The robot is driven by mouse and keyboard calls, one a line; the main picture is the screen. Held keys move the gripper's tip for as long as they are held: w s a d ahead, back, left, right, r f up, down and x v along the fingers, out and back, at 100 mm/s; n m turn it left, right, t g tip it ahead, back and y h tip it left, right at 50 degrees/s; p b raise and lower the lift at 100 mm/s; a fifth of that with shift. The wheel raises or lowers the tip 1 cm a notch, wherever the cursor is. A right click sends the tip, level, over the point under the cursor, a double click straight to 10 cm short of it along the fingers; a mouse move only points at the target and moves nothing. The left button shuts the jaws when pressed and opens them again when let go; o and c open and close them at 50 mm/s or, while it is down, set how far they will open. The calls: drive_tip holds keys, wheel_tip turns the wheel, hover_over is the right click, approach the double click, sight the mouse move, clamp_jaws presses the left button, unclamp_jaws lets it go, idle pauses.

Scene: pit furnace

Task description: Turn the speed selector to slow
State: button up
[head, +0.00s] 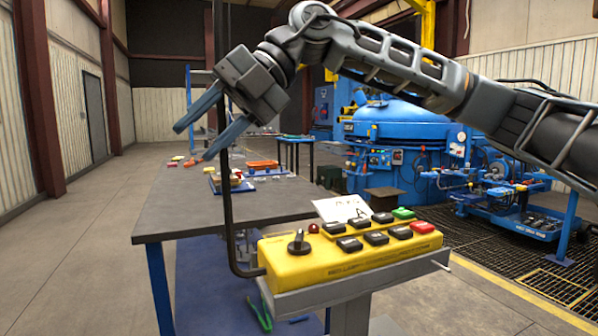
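The speed selector (299,243) is a black rotary knob near the left end of the yellow control box (290,262). Its pointer stands roughly upright in the picture; any position labels are too small to read. The box rests on a grey stand at the lower right. My gripper (189,141) is in the air, up and left of the box, and well apart from the knob. Its two blue fingers are spread, with nothing seen between them.
Several black buttons, a green one (403,212), a red one (422,227) and a paper card (341,208) are on the box. A grey table (190,205) stands behind; the blue furnace (400,122) is farther back.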

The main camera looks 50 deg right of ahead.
drive_tip(key=s+d+f+m+g+h+b, duration=0.1)
drive_tip(key=s+d+f+m+g+h, duration=0.15)
drive_tip(key=d+f+h, duration=0.35)
drive_tip(key=m+g+h, duration=0.1)
drive_tip(key=m+h, duration=0.2)
hover_over(299, 235)
wheel_tip(299, 235, down, 3)
drive_tip(key=shift+a+r+b, duration=0.1)
drive_tip(key=shift+a+b, duration=0.05)
drive_tip(key=shift+b, duration=0.2)
drive_tip(key=shift+d+f+g, duration=0.2)
drive_tip(key=shift+f+g, duration=0.05)
drive_tip(key=shift+f+b, duration=0.5)
drive_tip(key=shift+f, duration=3.1)
drive_tip(key=shift+a, duration=0.1)
drive_tip(key=shift+c, duration=0.2)
clamp_jaws()
